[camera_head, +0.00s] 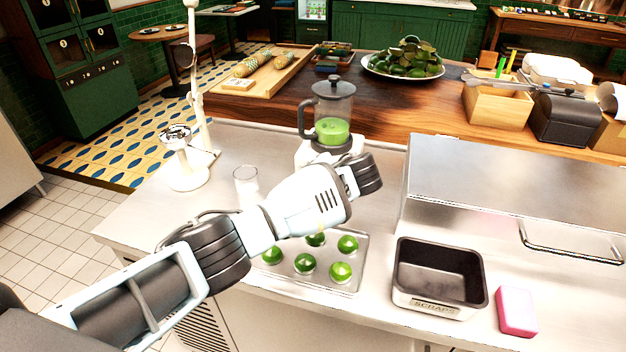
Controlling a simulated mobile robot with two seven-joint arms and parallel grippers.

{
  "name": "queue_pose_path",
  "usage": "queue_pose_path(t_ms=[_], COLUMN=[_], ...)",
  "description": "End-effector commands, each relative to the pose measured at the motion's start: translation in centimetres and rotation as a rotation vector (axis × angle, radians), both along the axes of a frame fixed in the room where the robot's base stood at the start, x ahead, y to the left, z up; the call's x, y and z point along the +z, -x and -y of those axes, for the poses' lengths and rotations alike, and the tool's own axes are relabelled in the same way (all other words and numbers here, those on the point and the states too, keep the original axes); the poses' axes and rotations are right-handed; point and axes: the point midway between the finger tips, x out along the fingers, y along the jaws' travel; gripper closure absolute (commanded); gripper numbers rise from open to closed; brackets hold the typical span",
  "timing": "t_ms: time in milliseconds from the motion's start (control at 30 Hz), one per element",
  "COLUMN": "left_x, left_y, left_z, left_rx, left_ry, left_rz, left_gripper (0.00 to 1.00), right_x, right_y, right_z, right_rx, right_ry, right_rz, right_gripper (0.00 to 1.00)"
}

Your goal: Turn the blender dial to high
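The blender (330,118) stands on the steel counter, against the wooden ledge behind it. Its clear jug has a dark lid and handle and holds green liquid. Its pale base (314,152) shows only in part, since my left arm covers its lower front. No dial can be seen on the visible part. My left arm comes in from the lower left, and its end, with my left gripper (362,174), is in front of the blender's base, at its lower right. The fingers cannot be made out, nor whether they touch the base. My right gripper is out of view.
A glass (246,182) and a white stand (186,172) are left of the blender. A tray (345,284) of green limes lies below my arm. A scraps bin (438,306), a pink sponge (516,311) and a steel lid with a handle (510,185) are at right.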

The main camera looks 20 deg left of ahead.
Motion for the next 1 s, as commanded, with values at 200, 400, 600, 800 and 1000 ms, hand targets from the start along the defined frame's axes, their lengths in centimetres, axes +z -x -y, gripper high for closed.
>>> queue_pose_path(t_ms=[200,400,600,800,1000], left_x=[-0.16,-0.18,-0.2,-0.17,-0.1], left_y=[0.03,0.03,0.04,0.03,0.03], left_z=[0.05,0.03,0.02,0.01,0.04], left_rx=[-0.001,-0.001,-0.001,0.0,0.0], left_ry=[-0.03,-0.033,-0.032,-0.031,-0.029], left_rz=[-0.002,-0.001,-0.002,-0.001,0.0], left_gripper=[0.89,0.89,0.61,0.45,0.45], right_x=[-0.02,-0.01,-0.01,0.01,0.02], right_y=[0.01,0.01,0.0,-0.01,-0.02], right_z=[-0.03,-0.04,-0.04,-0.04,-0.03], right_rx=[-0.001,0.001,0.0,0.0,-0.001], right_ry=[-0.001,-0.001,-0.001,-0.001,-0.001], right_rz=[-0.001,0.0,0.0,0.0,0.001], right_gripper=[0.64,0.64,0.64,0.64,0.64])
